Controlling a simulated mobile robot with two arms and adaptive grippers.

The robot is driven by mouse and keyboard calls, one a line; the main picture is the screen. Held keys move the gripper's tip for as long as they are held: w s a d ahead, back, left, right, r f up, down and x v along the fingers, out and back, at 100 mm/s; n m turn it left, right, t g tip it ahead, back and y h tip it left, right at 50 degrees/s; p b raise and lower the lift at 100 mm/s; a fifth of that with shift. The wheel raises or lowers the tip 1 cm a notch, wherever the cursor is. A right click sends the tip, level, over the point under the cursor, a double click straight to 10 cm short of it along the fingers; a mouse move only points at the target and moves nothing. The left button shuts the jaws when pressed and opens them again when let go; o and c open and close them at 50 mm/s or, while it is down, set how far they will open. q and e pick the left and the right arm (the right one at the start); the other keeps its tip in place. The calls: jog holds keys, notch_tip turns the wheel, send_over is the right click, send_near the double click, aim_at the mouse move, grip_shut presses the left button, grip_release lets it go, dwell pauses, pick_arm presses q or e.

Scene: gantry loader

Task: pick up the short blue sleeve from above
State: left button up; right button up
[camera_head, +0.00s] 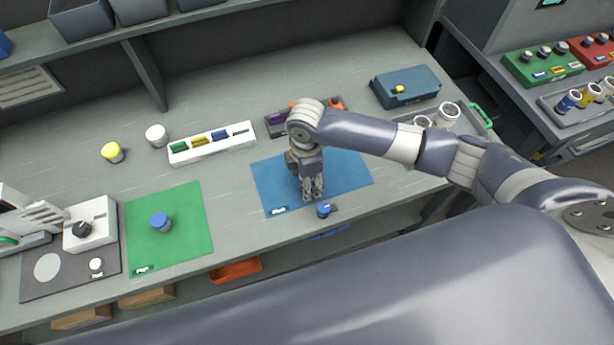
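A short blue-topped cylinder (161,221) stands upright on the green mat (190,250) at the left. No held object shows. My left gripper is not in view.
A white rack (212,145) with coloured pieces, a yellow-topped cylinder (112,152) and a white cylinder (156,135) stand behind the mats. A blue box (405,87) is at the back right. A white device (91,224) stands left. Bench space between the mats is clear.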

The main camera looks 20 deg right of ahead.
jog(key=c, duration=1.3)
jog(key=shift+r, duration=0.1)
